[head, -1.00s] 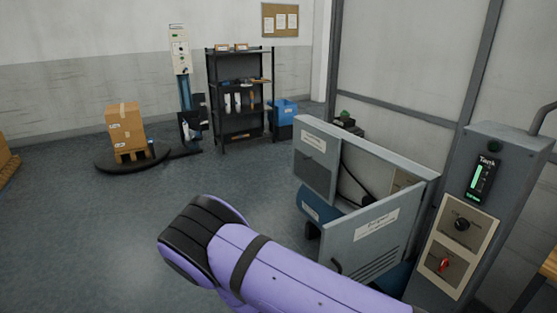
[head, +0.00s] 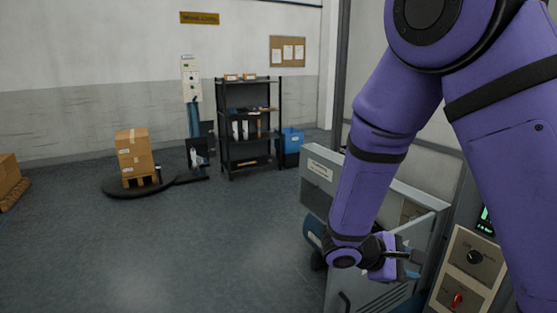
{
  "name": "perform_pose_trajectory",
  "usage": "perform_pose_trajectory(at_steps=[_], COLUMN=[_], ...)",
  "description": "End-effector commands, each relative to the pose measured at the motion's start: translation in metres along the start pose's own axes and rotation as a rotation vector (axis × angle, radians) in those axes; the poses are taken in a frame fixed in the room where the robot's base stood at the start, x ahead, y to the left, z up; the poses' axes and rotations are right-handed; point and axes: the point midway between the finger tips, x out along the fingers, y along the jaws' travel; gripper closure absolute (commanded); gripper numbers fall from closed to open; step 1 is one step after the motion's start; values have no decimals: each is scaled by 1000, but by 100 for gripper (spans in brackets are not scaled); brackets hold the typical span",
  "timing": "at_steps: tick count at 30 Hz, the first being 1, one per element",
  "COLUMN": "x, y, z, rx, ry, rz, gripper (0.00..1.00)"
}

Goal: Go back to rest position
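My purple arm comes in from the upper right and bends down. My gripper (head: 408,264) is at its lower end, in front of the grey cabinet (head: 375,290) with its open panels. The gripper points to the right, and its fingers are small and dark. I cannot tell whether they are apart or together. No held object shows. The arm hides part of the cabinet and the wall behind it.
A control box with a dial and red switch (head: 466,272) stands at the right, close to my arm. A black shelf (head: 250,145), a blue bin (head: 291,140) and stacked cartons (head: 134,152) on a round turntable (head: 115,188) stand farther back.

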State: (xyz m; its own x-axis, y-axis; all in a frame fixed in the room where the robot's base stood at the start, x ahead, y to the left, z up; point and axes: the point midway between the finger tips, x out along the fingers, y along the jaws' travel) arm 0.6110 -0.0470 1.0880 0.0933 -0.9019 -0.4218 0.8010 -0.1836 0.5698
Motion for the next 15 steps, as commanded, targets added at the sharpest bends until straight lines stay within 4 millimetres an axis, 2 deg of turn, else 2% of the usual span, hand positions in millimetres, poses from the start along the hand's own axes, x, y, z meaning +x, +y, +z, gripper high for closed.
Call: perform_pose_trajectory(at_steps=[3,15], x=[-1,-15], y=[6,10], z=[30,116], rx=[99,408], ry=[39,208], rz=[-123,-476], gripper=[61,61])
